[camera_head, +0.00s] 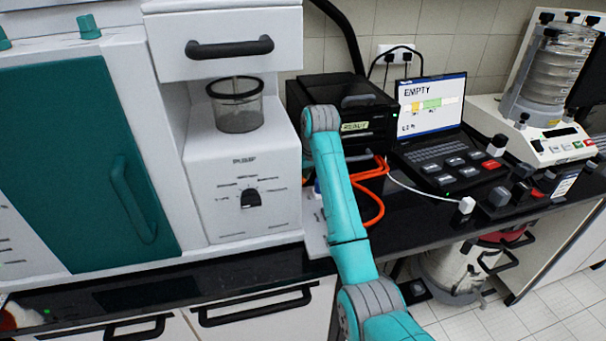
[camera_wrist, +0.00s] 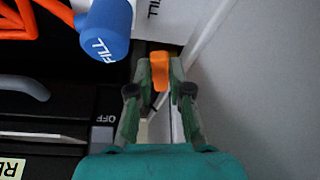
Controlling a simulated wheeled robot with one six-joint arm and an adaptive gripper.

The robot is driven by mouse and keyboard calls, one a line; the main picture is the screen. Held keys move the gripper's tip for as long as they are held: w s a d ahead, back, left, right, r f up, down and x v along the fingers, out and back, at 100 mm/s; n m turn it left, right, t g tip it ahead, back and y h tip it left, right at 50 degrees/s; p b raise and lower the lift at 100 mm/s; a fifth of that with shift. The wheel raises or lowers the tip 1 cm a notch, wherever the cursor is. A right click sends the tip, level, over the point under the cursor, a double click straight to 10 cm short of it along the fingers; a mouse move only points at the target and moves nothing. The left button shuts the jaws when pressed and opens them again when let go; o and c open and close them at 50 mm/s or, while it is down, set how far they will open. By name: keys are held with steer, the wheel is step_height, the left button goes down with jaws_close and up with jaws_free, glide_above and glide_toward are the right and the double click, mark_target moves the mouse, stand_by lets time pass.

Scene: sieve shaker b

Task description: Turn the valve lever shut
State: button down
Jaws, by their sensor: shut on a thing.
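In the wrist view, my gripper (camera_wrist: 160,64) is shut on a small orange piece, which looks like the valve lever (camera_wrist: 160,74). The two fingertips sit on its left and right sides. A blue cylinder marked FILL (camera_wrist: 105,25) stands just to the left of the fingertips. Most of the valve body is hidden, and I cannot tell the lever's angle. In the head view my teal arm reaches to the bench between the pump housing and the black box, and covers the gripper and lever.
A black box (camera_head: 367,97) labelled READY stands right of my arm. Orange hoses (camera_head: 377,205) loop beside the arm. The white pump unit (camera_head: 222,165) is on the left. A laptop (camera_head: 431,104) reads EMPTY, and a sieve shaker (camera_head: 556,65) stands at far right.

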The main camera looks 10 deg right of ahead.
steer(key=c, duration=1.1)
jaws_free()
steer(key=shift+v, duration=3.75)
